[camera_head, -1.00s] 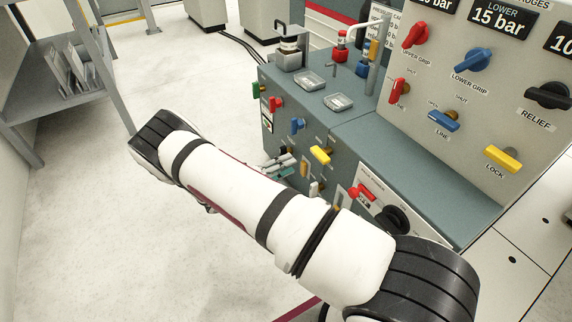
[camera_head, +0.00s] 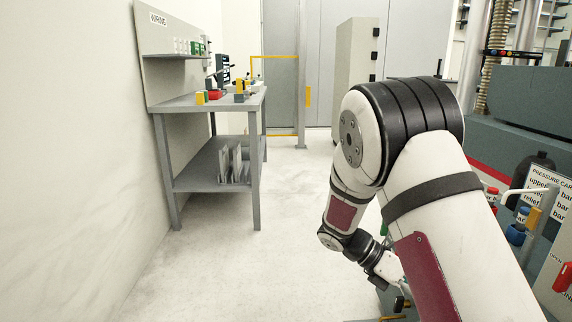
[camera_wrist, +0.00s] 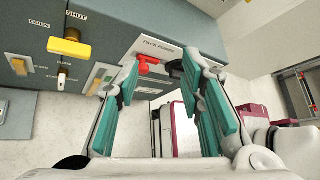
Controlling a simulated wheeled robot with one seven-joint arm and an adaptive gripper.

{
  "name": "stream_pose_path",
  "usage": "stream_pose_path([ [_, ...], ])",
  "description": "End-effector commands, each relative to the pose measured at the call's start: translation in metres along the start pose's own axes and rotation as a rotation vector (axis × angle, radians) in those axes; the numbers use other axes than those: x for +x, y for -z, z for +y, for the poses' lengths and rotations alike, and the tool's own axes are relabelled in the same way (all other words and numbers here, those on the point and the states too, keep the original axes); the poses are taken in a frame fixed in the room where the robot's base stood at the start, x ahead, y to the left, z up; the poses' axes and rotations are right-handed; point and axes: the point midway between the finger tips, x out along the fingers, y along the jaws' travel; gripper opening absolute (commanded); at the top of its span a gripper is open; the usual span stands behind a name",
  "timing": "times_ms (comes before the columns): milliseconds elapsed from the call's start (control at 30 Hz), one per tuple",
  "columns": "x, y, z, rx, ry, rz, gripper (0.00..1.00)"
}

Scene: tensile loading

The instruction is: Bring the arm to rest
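My arm fills the right half of the head view, its elbow raised and its forearm reaching down behind. My gripper is mostly hidden in the head view, below the wrist at the bottom. In the wrist view my gripper (camera_wrist: 163,82) has two teal-padded fingers spread well apart, with nothing between them. Beyond the fingertips is the grey-green cabinet with a red handle (camera_wrist: 147,64) and a dark round knob behind the right finger. I cannot tell whether the fingers touch either of them.
A yellow handle (camera_wrist: 69,47) and smaller switches sit on the cabinet at the wrist view's left. In the head view a grey workbench (camera_head: 207,104) stands at left, and a pressure card (camera_head: 546,189) at right. The pale floor (camera_head: 275,240) between is clear.

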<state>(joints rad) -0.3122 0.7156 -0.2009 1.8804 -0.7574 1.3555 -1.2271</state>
Motion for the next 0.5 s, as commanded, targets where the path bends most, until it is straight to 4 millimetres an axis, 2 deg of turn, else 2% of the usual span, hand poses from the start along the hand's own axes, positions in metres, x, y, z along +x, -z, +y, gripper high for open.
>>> stream_pose_path([
  [33,-0.005,-0.006,-0.017,0.074,-0.012,0.051,0.35],
  [200,-0.017,-0.014,-0.072,0.325,-0.026,0.217,0.35],
  [500,-0.033,-0.009,-0.167,0.744,-0.008,0.505,0.35],
])
